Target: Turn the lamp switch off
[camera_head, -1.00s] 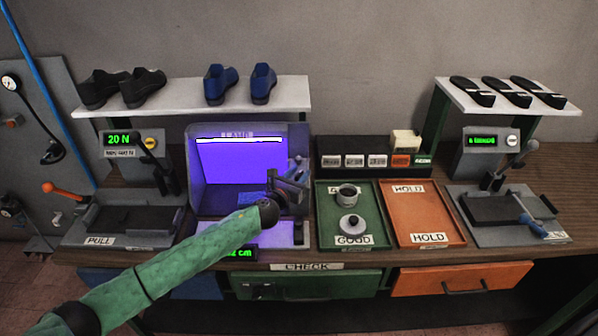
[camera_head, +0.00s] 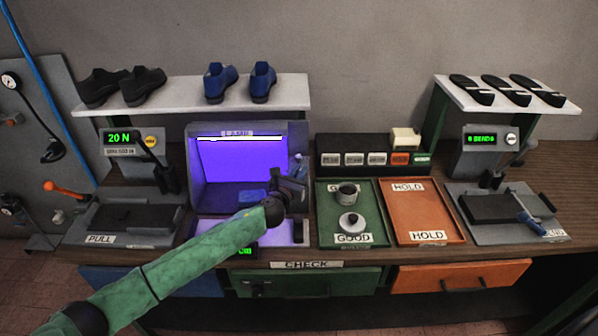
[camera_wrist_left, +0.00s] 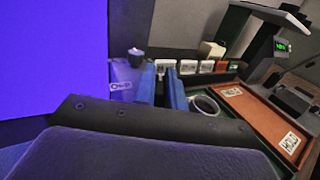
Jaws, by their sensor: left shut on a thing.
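The lamp box (camera_head: 237,162) stands on the bench left of the middle, and its inside glows violet. The glow also fills the left of the left wrist view (camera_wrist_left: 50,60). The lamp switch (camera_wrist_left: 123,78) is on the box's right side, a grey-blue part with a dark knob and a small white label. My left gripper (camera_head: 294,178) is at the box's right front edge. In the left wrist view its blue fingers (camera_wrist_left: 161,88) are close together, shut on a narrow part of the switch, mostly hidden between them. My right gripper is out of view.
A green tray (camera_head: 377,212) with a dark cup and a round lidded piece lies just right of my gripper. An orange tray (camera_head: 455,215) is beyond it, with a row of buttons (camera_head: 375,158) behind. A shelf (camera_head: 292,97) with shoes stands above the box.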

